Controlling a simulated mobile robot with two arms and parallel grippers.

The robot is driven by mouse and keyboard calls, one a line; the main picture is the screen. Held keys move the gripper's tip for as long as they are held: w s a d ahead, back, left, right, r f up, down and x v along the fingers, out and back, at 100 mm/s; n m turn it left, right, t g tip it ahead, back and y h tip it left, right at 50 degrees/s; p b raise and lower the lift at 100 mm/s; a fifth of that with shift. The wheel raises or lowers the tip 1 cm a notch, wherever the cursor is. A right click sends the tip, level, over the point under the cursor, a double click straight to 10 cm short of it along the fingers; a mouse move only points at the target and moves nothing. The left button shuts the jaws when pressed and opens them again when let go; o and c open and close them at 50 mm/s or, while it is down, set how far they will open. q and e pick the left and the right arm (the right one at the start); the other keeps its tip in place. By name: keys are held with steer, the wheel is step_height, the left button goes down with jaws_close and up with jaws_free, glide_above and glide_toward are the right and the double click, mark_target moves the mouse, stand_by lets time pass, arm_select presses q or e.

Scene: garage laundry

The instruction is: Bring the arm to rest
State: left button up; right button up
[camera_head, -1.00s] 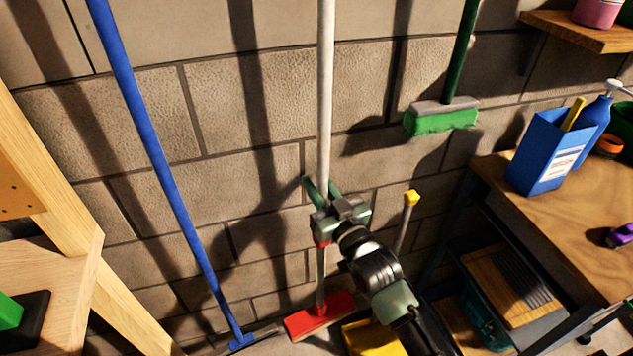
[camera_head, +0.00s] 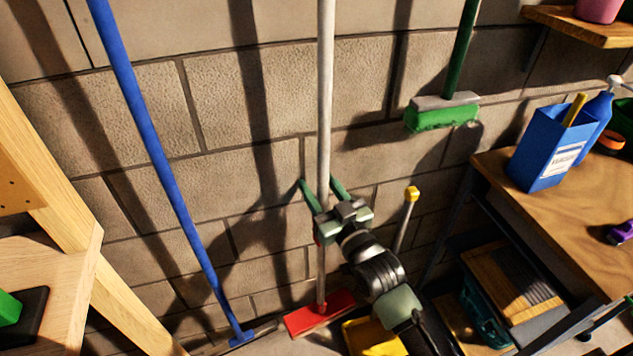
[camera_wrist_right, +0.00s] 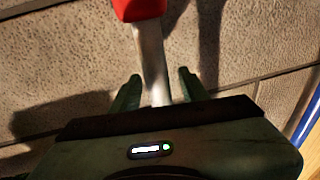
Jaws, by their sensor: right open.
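My right gripper (camera_head: 320,184) is open, with its two green fingers apart on either side of a pale upright broom pole (camera_head: 325,95). In the right wrist view the pole (camera_wrist_right: 150,60) runs between the open fingers (camera_wrist_right: 159,78), with a visible gap at the right finger. I cannot tell whether the left finger touches it. A red part (camera_wrist_right: 138,8) of the broom shows at the top of that view. The pole's foot carries a red head (camera_head: 320,314) near the floor. My left gripper is not in view.
A blue-handled tool (camera_head: 160,160) leans to the left. A green brush (camera_head: 441,112) hangs on the block wall. A yellow-topped stick (camera_head: 411,195) and yellow bucket (camera_head: 372,338) are close to my right arm. A wooden bench (camera_head: 560,225) stands right, a wooden frame (camera_head: 60,200) left.

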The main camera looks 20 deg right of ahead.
steer(key=v, duration=0.6)
steer(key=shift+s+d, duration=0.1)
steer(key=shift+s, duration=0.3)
steer(key=s+f+g+h, duration=0.2)
steer(key=s+f+g, duration=0.75)
steer(key=f, duration=0.35)
steer(key=s+d+f+g+h, duration=0.1)
steer(key=s+d+f+g, duration=0.15)
steer(key=s, duration=0.55)
steer(key=s+d+f+g+h, duration=0.1)
steer(key=s+f+g, duration=0.15)
steer(key=s, duration=0.45)
step_height(320, 180, down, 25)
steer(key=s+g+p, duration=0.1)
steer(key=s+g, duration=0.1)
steer(key=s, duration=0.1)
steer(key=s+d+f+g+p, duration=0.1)
steer(key=s+d+f, duration=0.1)
steer(key=s+f, duration=1.1)
steer(key=s, duration=0.3)
steer(key=shift+d+f+p, duration=0.3)
steer(key=shift+d+f, duration=0.05)
steer(key=shift+f, duration=0.05)
steer(key=shift+g, duration=0.25)
